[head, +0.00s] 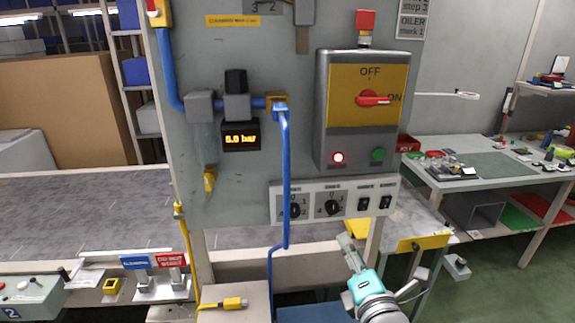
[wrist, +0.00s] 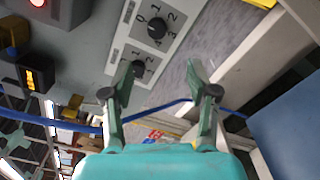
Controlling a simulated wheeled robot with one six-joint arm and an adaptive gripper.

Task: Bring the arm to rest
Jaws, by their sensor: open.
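My gripper (head: 345,243) is at the lower middle right of the head view, below the row of switches on the grey panel. Its teal body and part of my arm show there. In the wrist view my gripper (wrist: 162,80) has its two fingers spread apart with nothing between them. Beyond the fingers is the switch plate (wrist: 118,58) with black knobs, apart from the fingertips as far as I can tell. The same switch plate (head: 312,207) shows in the head view, above my gripper.
A control box (head: 341,146) with a red rotary handle at ON hangs on the panel. A blue hose (head: 287,180) runs down left of my gripper. A yellow-edged table (head: 432,240) stands to the right. A workbench (head: 440,182) is further right, with green floor before it.

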